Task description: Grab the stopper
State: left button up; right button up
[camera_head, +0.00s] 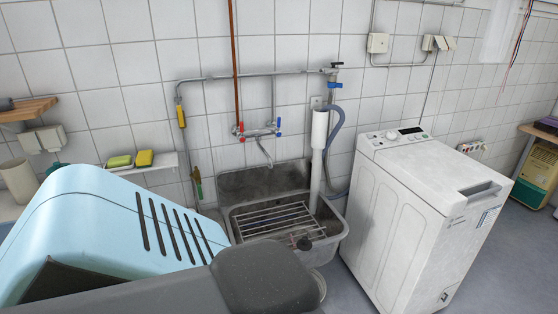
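A small dark round piece that looks like the stopper (304,243) sits at the front right of the grey sink (337,243), by the metal rack (268,220). Something thin and reddish, perhaps a chain, lies beside it; it is too small to make out. Neither of my grippers shows in the head view. A dark grey link of mine fills the bottom middle and hides part of the area in front of the sink.
A white washing machine (400,215) stands right of the sink. A white drain pipe (318,150) rises from the sink's right side. A tap (262,135) is on the wall above. A shelf (150,167) holds two sponges. Floor is clear at the far right.

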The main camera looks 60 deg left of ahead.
aim_at(305, 244)
jog(key=u, duration=1.7)
jog(key=i+l+u, duration=0.3)
jog(key=i+l, duration=0.2)
jog(key=i+l+u, duration=0.15)
jog(key=l, duration=0.3)
jog(key=i+l+u, duration=0.15)
jog(key=i+l, duration=0.15)
jog(key=i+l+u, duration=0.1)
jog(key=l, duration=0.35)
jog(key=i+l+u, duration=0.15)
jog(key=l, duration=0.25)
jog(key=i+l+u, duration=0.15)
jog(key=l, duration=0.25)
jog(key=i, duration=0.1)
